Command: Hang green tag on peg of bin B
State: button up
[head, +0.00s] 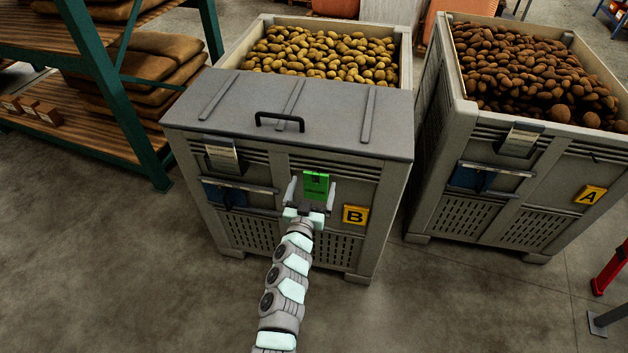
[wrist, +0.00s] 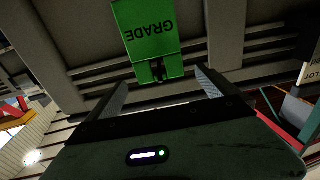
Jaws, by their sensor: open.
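Bin B (head: 260,225) is a grey crate with a yellow B plate (head: 355,215) on its front. The green tag (head: 317,184) is upright against that front, left of and above the plate. In the wrist view the tag (wrist: 146,32) shows upside down with the word GRADE. A dark peg-like piece (wrist: 157,70) shows at its slot and appears to pass through it; its full seating is hard to tell. My gripper (head: 311,194) is open, with one finger on each side of the tag's slotted end; in the wrist view the fingers (wrist: 160,80) stand apart from it.
A grey lid (head: 240,105) with a black handle (head: 280,121) covers the front of bin B, with yellow potatoes (head: 320,57) behind. Bin A (head: 480,210), full of brown potatoes, stands to the right. A shelf (head: 110,95) with sacks stands left. The floor in front is clear.

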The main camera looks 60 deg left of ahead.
jog(key=p+v, duration=0.1)
jog(key=v, duration=0.7)
jog(key=shift+d+f, duration=0.1)
